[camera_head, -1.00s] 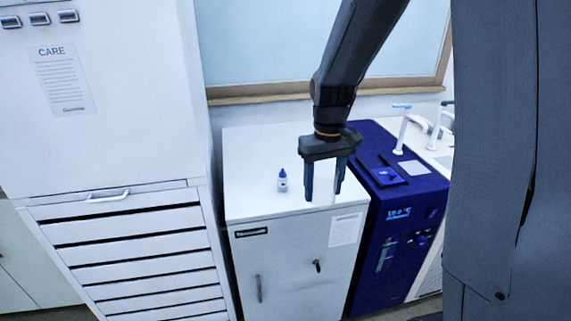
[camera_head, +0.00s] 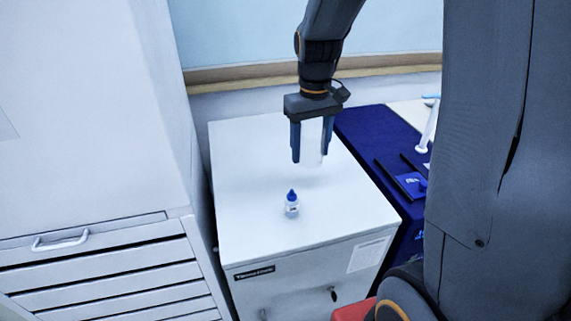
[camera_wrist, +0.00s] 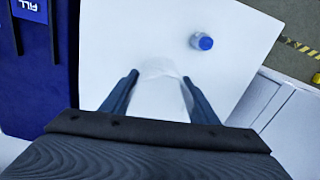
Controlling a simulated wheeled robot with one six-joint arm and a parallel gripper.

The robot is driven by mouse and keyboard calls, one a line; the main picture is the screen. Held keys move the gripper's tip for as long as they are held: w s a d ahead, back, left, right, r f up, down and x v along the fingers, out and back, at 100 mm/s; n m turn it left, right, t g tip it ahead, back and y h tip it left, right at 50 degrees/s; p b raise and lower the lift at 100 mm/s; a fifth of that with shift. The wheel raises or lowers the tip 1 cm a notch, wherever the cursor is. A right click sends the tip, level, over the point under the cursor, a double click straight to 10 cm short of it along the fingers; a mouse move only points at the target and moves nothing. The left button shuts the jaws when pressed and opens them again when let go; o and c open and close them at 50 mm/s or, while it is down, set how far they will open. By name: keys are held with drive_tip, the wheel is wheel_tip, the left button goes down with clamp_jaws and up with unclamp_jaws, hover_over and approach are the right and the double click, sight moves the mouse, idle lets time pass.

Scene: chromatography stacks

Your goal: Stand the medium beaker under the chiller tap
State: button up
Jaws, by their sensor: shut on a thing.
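My gripper (camera_head: 311,140) is shut on a clear, pale beaker (camera_head: 312,146), holding it upright between its two blue fingers above the white cabinet top. In the wrist view the beaker (camera_wrist: 160,88) shows between the fingers (camera_wrist: 160,95), see-through and hard to make out against the white. The dark blue chiller (camera_head: 372,135) stands right of the white cabinet, partly behind my arm. A white tap (camera_head: 430,122) shows at the far right, partly hidden by my arm. I cannot tell whether it is the chiller's tap.
A small bottle with a blue cap (camera_head: 291,205) stands on the white cabinet (camera_head: 250,170), in front of the gripper. A tall white drawer unit (camera_head: 110,255) stands at the left. The rest of the cabinet top is clear.

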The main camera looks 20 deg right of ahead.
drive_tip(key=shift+w+f, duration=0.2)
drive_tip(key=shift+w, duration=0.05)
drive_tip(key=shift+w+f+p, duration=0.1)
drive_tip(key=shift+f+p, duration=1)
drive_tip(key=shift+f, duration=3.7)
drive_tip(key=shift+f, duration=0.1)
drive_tip(key=o, duration=1.1)
drive_tip(key=shift+c, duration=0.2)
